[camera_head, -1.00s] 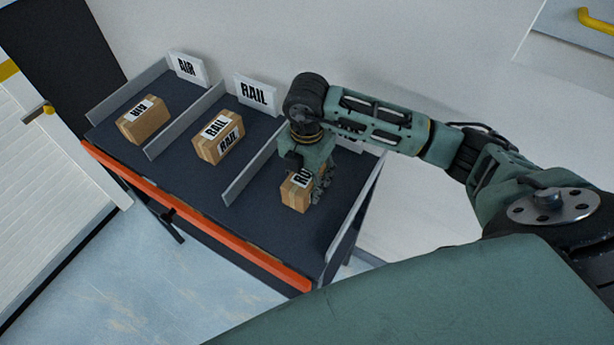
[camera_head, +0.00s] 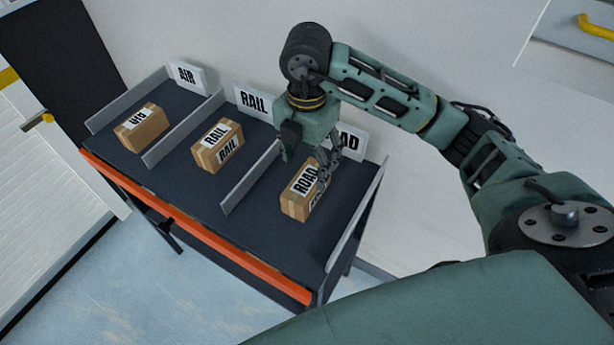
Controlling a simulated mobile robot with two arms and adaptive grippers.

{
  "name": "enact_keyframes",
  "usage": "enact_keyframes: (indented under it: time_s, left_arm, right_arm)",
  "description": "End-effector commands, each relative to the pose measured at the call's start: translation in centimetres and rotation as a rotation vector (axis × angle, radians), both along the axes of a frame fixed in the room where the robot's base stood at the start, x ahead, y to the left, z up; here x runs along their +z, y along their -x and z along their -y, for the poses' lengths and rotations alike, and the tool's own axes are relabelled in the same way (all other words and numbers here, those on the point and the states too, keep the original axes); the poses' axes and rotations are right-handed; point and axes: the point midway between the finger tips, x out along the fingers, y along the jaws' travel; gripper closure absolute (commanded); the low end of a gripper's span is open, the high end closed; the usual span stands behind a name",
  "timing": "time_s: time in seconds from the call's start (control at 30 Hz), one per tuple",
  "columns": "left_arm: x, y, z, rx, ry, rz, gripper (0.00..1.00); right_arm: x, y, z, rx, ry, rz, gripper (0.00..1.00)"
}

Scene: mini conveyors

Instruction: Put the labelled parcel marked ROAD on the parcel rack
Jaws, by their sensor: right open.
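The ROAD parcel (camera_head: 292,206) is a brown box with a white ROAD label on top. It sits in the right-hand lane of the dark parcel rack (camera_head: 250,239), in front of a partly covered ROAD sign (camera_head: 350,142). My right gripper (camera_head: 308,170) is open above the parcel's far end, its fingers pointing down and covering part of the box. Whether a finger still touches the parcel cannot be told. My left gripper is not in view.
A RAIL parcel (camera_head: 208,158) lies in the middle lane and an AIR parcel (camera_head: 152,132) in the left lane. Low grey dividers (camera_head: 250,182) separate the lanes. An orange bar (camera_head: 195,230) runs along the front edge. A wall stands behind.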

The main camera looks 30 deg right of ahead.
Motion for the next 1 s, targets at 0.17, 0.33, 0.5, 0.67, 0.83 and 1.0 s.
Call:
enact_keyframes:
  time_s: [0.17, 0.33, 0.5, 0.67, 0.83, 1.0]
  left_arm:
    - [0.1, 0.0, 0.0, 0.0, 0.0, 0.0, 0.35]
    - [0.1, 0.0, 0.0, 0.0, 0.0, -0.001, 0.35]
    - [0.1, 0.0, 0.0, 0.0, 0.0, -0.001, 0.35]
    - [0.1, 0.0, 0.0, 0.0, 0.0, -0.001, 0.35]
    - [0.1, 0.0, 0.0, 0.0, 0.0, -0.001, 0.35]
    - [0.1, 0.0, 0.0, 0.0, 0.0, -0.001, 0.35]
  right_arm:
    - [2.1, -0.1, 0.0, 0.0, 0.0, 0.002, 0.35]
    - [2.5, 0.0, 0.0, 0.0, 0.001, -0.001, 0.35]
    - [2.5, 0.0, 0.0, 0.0, 0.0, -0.001, 0.35]
    - [2.5, 0.0, 0.0, 0.0, 0.0, -0.001, 0.35]
    - [2.5, 0.0, 0.0, 0.0, -0.001, -0.001, 0.35]
    - [2.5, 0.0, 0.0, 0.0, -0.001, -0.001, 0.35]
